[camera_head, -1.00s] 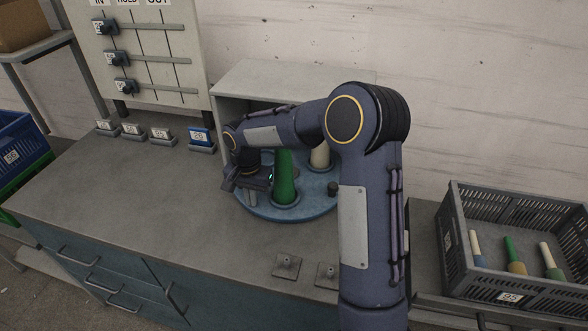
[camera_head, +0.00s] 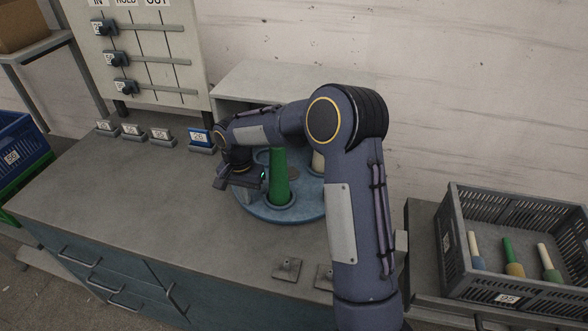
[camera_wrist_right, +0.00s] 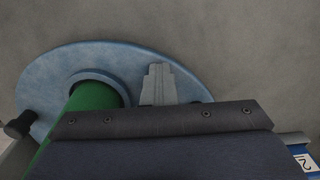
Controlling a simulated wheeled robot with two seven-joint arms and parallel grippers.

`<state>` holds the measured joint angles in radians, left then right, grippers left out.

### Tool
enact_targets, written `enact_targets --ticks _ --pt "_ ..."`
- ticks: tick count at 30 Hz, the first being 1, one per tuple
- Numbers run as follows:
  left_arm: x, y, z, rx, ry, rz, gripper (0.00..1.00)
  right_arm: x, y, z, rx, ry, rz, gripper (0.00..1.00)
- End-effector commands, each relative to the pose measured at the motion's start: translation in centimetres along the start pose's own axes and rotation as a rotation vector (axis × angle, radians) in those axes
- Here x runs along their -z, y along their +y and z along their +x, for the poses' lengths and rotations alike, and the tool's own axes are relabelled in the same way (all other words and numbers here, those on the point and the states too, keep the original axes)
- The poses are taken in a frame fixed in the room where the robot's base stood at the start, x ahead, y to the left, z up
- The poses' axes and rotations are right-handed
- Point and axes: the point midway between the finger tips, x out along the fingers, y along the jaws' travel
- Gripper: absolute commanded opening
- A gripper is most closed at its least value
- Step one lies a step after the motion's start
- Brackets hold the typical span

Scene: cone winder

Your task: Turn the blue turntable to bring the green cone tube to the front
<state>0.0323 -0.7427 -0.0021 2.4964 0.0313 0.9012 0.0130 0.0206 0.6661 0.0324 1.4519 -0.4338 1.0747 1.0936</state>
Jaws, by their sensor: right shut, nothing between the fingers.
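The blue turntable (camera_head: 262,213) sits on the worktop, partly under the grey housing and partly behind my right arm. The green cone tube (camera_head: 279,178) stands upright in a ring holder at the turntable's front; it also shows in the right wrist view (camera_wrist_right: 92,97). A cream cone tube (camera_head: 318,161) stands farther back, mostly hidden by my arm. My right gripper (camera_head: 244,196) is shut and empty, pointing down over the turntable's left part, left of the green tube. In the right wrist view its fingers (camera_wrist_right: 158,85) are together beside the green tube's holder; contact cannot be told.
A grey crate (camera_head: 515,297) with several cone tubes stands at the right. Small numbered blocks (camera_head: 162,135) line the back left, below a slider board (camera_head: 150,60). Two small metal plates (camera_head: 287,268) lie near the front edge. The worktop's left part is clear.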

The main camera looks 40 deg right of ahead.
Motion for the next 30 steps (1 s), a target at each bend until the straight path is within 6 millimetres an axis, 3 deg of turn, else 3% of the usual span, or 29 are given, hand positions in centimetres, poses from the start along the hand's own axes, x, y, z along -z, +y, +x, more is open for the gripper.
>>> enact_targets --ticks 15,30 --pt "1.2 1.1 -2.4 0.0 0.0 0.0 0.0 -2.6 -1.8 -4.7 0.009 -0.002 -0.004 0.0" --pt "1.2 1.1 -2.4 0.0 0.0 0.0 0.0 -2.7 -2.0 -4.9 0.011 -0.002 -0.004 0.0"
